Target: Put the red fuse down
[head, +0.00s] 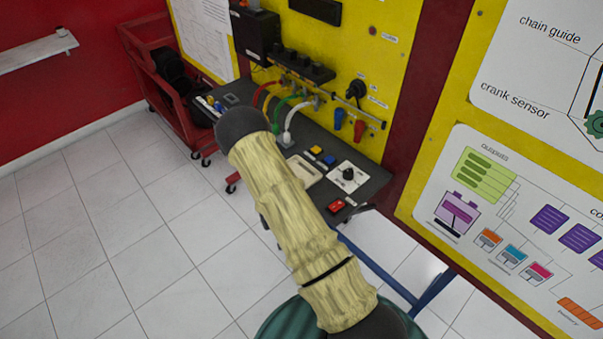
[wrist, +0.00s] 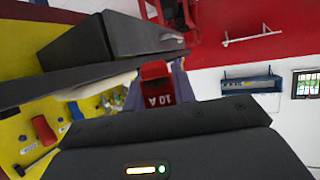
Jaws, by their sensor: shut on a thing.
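The red fuse (wrist: 155,92), marked 10 A, shows in the wrist view between the fingers of my gripper (wrist: 157,78). My gripper is shut on it. The fuse is held near a dark edge and a pale tray-like shape, but I cannot tell whether it touches anything. In the head view my arm covers the gripper and the held fuse. The dark bench top (head: 370,185) runs along the yellow panel, partly behind my arm.
On the bench are a yellow block and a blue block (head: 329,160), a white plate with a black knob (head: 347,175), a red piece (head: 335,206) near the front edge and a pale tray (head: 303,168). Cables hang at the panel. A red cart (head: 150,75) stands left; floor is clear.

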